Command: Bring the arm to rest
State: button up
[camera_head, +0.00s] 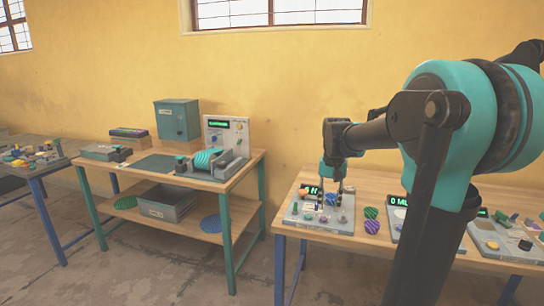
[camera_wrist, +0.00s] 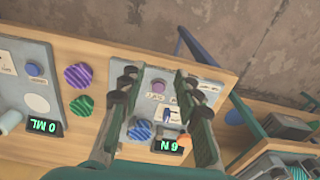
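My gripper (camera_head: 331,200) hangs down over a grey panel (camera_head: 345,226) on the front table (camera_head: 380,243) in the head view. In the wrist view, the fingers of my gripper (camera_wrist: 156,80) are spread apart with nothing held between them. I cannot tell whether the fingertips touch the panel. My arm reaches in from the right and hides part of the table.
Purple (camera_wrist: 79,76) and green (camera_wrist: 81,106) striped discs lie beside the panel, near another panel with a "0 ML" display (camera_wrist: 42,127). A second table (camera_head: 243,185) on the left holds a grey machine (camera_head: 226,137) and a green box (camera_head: 177,120). A gap of floor separates the tables.

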jog(key=s+f+n+t, duration=0.3)
jog(key=s+f, duration=1.3)
jog(key=s, duration=0.2)
jog(key=shift+f+t, duration=0.3)
jog(key=shift+f, duration=0.05)
jog(key=shift+s+d, duration=0.1)
